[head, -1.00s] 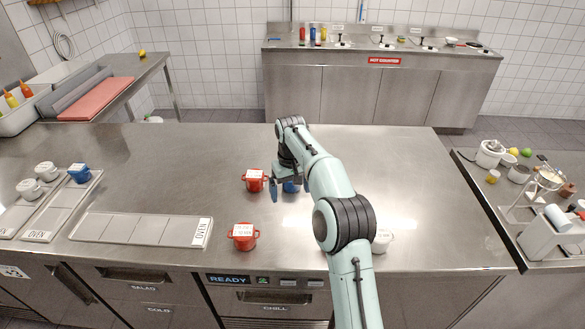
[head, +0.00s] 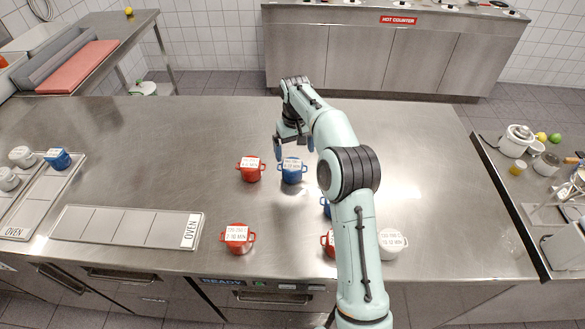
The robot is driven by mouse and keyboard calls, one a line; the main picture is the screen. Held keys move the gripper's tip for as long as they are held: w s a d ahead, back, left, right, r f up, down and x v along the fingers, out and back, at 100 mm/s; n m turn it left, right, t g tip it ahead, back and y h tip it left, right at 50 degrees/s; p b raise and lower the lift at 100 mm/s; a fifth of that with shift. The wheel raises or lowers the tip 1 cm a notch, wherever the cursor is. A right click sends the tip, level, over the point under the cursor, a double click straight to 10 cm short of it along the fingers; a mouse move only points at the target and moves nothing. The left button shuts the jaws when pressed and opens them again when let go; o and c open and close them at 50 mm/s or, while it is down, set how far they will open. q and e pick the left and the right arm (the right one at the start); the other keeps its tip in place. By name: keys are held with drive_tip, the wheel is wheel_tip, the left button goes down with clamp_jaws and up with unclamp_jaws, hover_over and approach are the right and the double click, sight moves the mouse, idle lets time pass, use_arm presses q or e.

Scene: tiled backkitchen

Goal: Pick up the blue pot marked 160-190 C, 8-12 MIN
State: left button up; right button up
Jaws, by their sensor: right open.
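A blue pot (head: 292,172) with a white label on top stands upright on the steel counter (head: 200,130). Its label looks like 160-190 C, 8-12 MIN, but the print is small. My right gripper (head: 293,149) is open and empty, with one finger toward each side of the pot, above or just behind it. I cannot tell its exact height. A second blue pot (head: 326,206) is mostly hidden behind my right arm. A third blue pot (head: 57,159) stands on the left tray. My left gripper is out of view.
Red pots stand left of the blue pot (head: 250,169), at the front (head: 237,238) and partly behind my arm (head: 328,243). A white pot (head: 392,243) is right of my arm. An empty OVEN tray (head: 120,226) lies front left. The counter's back left is clear.

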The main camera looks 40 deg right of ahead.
sight(292, 164)
wheel_tip(292, 164, down, 5)
drive_tip(key=shift+f, duration=0.15)
drive_tip(key=f, duration=0.3)
drive_tip(key=f+b, duration=0.1)
drive_tip(key=shift+w+a+f, duration=0.15)
drive_tip(key=shift+a+f, duration=0.1)
drive_tip(key=shift+f, duration=0.05)
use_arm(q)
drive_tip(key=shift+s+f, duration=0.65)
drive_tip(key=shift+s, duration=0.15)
use_arm(e)
drive_tip(key=c, duration=1.2)
drive_tip(key=shift+r, duration=0.15)
